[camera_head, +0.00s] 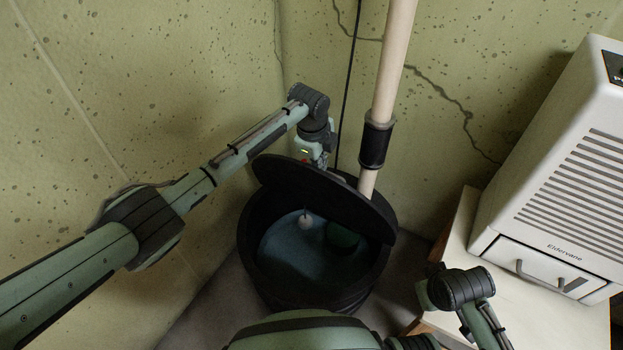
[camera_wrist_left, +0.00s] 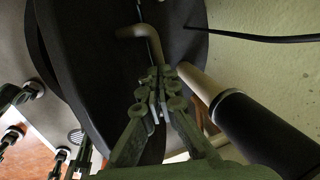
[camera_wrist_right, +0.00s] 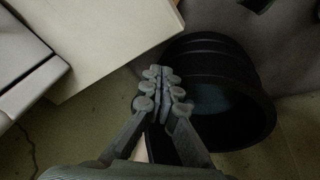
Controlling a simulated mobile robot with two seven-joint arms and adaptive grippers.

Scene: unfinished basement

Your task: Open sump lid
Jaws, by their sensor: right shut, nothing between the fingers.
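The black sump lid (camera_head: 325,200) is raised and tilted up at the back of the round black sump basin (camera_head: 256,262). Bluish water, a pale float ball (camera_head: 305,222) and a dark green shape (camera_head: 342,238) show inside. My left gripper is behind the lid; its fingertips are hidden in the head view. In the left wrist view, the left gripper (camera_wrist_left: 160,82) has its fingers closed together at the end of a bent beige handle (camera_wrist_left: 140,32) on the dark lid (camera_wrist_left: 95,60). My right gripper (camera_wrist_right: 166,90) is shut and empty, in front of the basin (camera_wrist_right: 215,62) in its view.
A pale vertical pipe (camera_head: 392,70) with a black coupling (camera_head: 375,146) rises right behind the lid. A black cable (camera_head: 347,85) hangs beside it. A white Eldervane appliance (camera_head: 550,190) stands on a pale box (camera_head: 452,240) at right. Cracked walls meet close behind the basin.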

